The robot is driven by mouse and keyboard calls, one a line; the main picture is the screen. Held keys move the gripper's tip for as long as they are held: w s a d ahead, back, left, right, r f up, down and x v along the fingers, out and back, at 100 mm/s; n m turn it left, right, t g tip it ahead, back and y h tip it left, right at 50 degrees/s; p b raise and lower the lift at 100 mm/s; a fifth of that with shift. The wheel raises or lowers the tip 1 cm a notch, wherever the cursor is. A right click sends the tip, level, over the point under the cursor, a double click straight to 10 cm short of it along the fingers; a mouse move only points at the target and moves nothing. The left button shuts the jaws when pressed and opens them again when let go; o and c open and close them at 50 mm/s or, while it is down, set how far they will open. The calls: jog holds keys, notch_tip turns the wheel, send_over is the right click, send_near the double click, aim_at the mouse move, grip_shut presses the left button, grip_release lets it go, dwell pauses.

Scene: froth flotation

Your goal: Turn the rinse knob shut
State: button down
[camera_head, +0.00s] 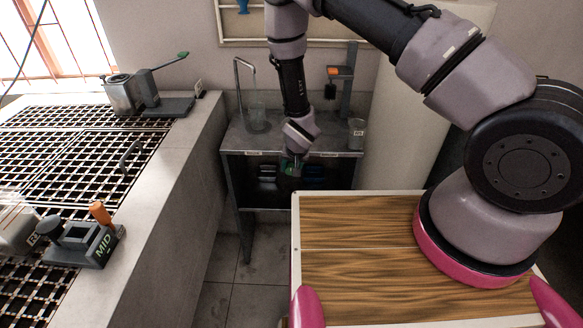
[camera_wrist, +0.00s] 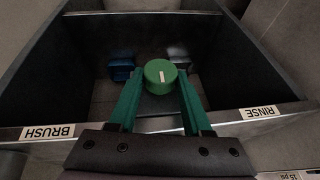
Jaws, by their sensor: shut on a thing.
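A round green knob (camera_wrist: 160,76) with a white line on its face shows in the middle of the wrist view. The line runs nearly straight up and down in that picture. My gripper (camera_wrist: 161,84) has its two green fingers shut on the knob, one on each side. In the head view my gripper (camera_head: 292,165) points down at the front of the grey bench (camera_head: 318,140). There the knob is mostly hidden by the gripper. A RINSE label (camera_wrist: 258,112) sits on the bench edge at right in the wrist view, and a BRUSH label (camera_wrist: 48,132) at left.
A blue item (camera_wrist: 121,68) and a grey item (camera_wrist: 179,54) lie in the open bay beyond the knob. A tap (camera_head: 238,75), a beaker (camera_head: 357,134) and a stand (camera_head: 346,82) are on the bench. My wood-topped base is at front right.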

jog(key=h, duration=0.3)
jog(key=shift+a+n, duration=0.3)
jog(key=shift+a, duration=0.1)
jog(key=h, duration=0.2)
jog(key=n+h, duration=0.1)
jog(key=h, duration=0.3)
jog(key=shift+w+a+f, duration=0.1)
jog(key=shift+a+f, duration=0.1)
jog(key=shift+a, duration=0.15)
jog(key=h, duration=0.1)
jog(key=n+h, duration=0.1)
jog(key=h, duration=0.2)
jog(key=shift+a+f+t, duration=0.15)
jog(key=shift+f+t, duration=0.15)
jog(key=shift+f+n+t+h, duration=0.15)
jog(key=shift+n+h, duration=0.25)
jog(key=shift+h, duration=0.5)
jog(key=shift+f+n+t+h, duration=0.15)
jog(key=shift+n+h, duration=0.25)
jog(key=shift+h, duration=0.5)
jog(key=shift+r, duration=0.1)
jog(key=shift+c, duration=1.7)
grip_release()
